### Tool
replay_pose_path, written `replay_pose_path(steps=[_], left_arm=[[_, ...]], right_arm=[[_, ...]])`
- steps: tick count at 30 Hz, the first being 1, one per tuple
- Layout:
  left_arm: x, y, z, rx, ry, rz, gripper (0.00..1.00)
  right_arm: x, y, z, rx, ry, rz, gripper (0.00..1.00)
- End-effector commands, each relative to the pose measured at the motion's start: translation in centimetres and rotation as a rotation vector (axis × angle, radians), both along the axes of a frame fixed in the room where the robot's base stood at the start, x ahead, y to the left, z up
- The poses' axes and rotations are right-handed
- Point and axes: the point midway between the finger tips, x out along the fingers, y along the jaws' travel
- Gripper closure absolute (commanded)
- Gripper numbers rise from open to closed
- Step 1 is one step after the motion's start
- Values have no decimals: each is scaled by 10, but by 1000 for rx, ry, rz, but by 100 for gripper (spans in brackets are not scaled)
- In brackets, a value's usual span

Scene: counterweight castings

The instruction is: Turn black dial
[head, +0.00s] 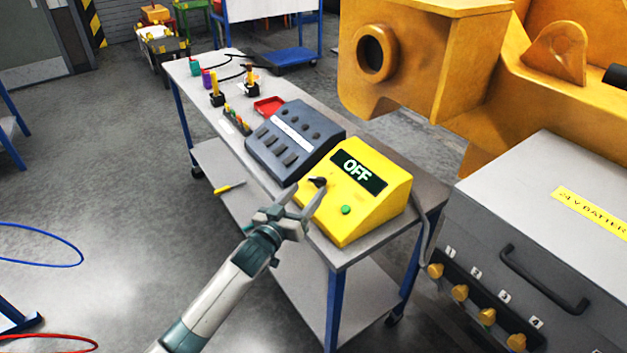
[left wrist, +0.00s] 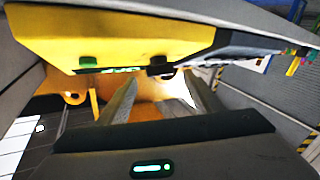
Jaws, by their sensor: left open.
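The black dial (head: 318,182) sits on the sloped face of a yellow box (head: 384,213), left of its dark display (head: 358,171), which reads OFF. A green button (head: 346,210) is on the same face. My left gripper (head: 305,191) is open at the box's near left side, its fingertips close to the dial. I cannot tell whether they touch it. In the left wrist view the dial (left wrist: 160,71) shows above and between the open fingers (left wrist: 160,92), with the green button (left wrist: 88,62) to its left. My right gripper is out of view.
The box stands on a grey cart (head: 352,253) beside a dark grey control panel (head: 294,140). A red tray (head: 268,106) and small levers lie farther back. A grey battery cabinet (head: 520,200) stands close on the right, a large yellow casting (head: 425,65) behind. Floor at left is mostly free.

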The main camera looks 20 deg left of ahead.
Motion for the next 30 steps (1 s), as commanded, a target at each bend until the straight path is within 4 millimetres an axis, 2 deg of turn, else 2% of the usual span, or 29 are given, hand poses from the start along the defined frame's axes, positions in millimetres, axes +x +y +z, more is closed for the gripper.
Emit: replay_pose_path(steps=[3,9,23,28,30], left_arm=[[19,-4,2,1,1,0,41],[40,-8,1,-1,1,0,41],[47,-9,0,0,1,0,41],[47,-9,0,0,1,0,79],[47,-9,0,0,1,0,82]], right_arm=[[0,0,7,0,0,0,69],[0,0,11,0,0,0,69],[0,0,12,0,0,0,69],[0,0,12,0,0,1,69],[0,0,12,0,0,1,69]])
